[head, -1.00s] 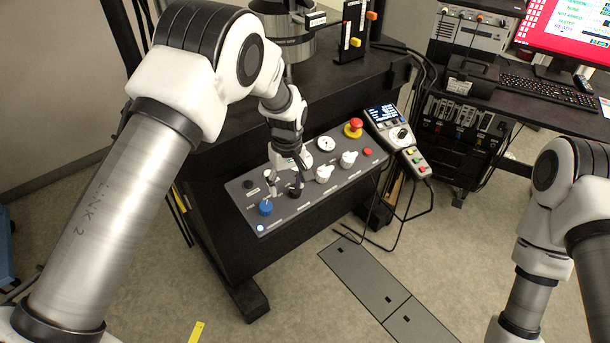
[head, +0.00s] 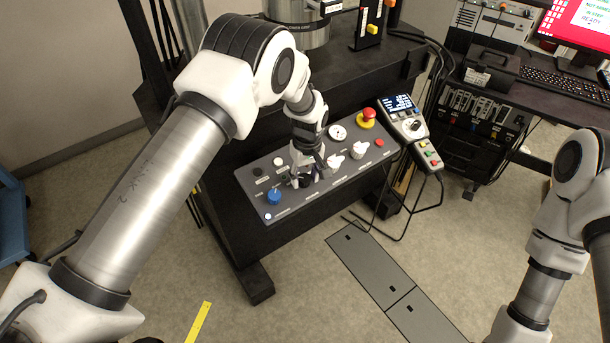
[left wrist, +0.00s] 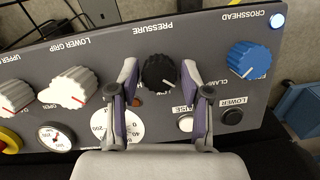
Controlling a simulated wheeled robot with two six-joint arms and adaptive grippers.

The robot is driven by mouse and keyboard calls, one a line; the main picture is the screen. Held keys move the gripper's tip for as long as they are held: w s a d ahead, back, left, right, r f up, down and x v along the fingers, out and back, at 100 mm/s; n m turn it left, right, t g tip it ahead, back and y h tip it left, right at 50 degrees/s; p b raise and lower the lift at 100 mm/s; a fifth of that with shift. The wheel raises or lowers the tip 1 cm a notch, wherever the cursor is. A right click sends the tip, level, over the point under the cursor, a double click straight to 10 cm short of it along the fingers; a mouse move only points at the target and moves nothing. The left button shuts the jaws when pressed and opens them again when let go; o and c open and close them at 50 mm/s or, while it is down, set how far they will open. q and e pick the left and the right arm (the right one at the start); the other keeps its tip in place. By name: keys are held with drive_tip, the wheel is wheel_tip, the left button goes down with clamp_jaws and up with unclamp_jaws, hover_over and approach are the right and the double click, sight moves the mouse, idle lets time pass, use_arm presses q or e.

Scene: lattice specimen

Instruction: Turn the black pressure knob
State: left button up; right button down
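The black pressure knob (left wrist: 159,72) sits on the grey control panel (left wrist: 225,95), under the upside-down PRESSURE label in the left wrist view. My left gripper (left wrist: 160,78) is open, with one finger on each side of the knob. A narrow gap seems to show on both sides; contact cannot be told. In the head view my left gripper (head: 304,180) is low over the panel (head: 335,186) and mostly hides the knob. My right arm shows at the right edge of the head view, but its gripper is out of view.
A blue knob (left wrist: 249,61) and white knobs (left wrist: 75,87) flank the pressure knob. A round gauge (left wrist: 117,125) and a white button (left wrist: 185,123) are close to the fingers. A red emergency stop (head: 368,116) and a pendant (head: 408,125) are at the panel's far end.

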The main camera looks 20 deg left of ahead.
use_arm(q)
drive_tip(key=c, duration=0.5)
drive_tip(key=shift+f+m, duration=0.1)
drive_tip(key=shift+m, duration=0.2)
drive_tip(key=shift+c, duration=0.2)
drive_tip(key=m+y+b, duration=0.1)
drive_tip(key=m, duration=0.2)
drive_tip(key=shift+d+m+g, duration=0.1)
drive_tip(key=shift+m+g, duration=0.2)
drive_tip(key=m+y+b, duration=0.1)
drive_tip(key=m, duration=0.4)
drive_tip(key=shift+s+m, duration=0.1)
drive_tip(key=shift+m, duration=0.2)
drive_tip(key=o, duration=1.2)
drive_tip(key=shift+c, duration=0.2)
drive_tip(key=v, duration=1.2)
drive_tip(key=shift+w+d, duration=0.25)
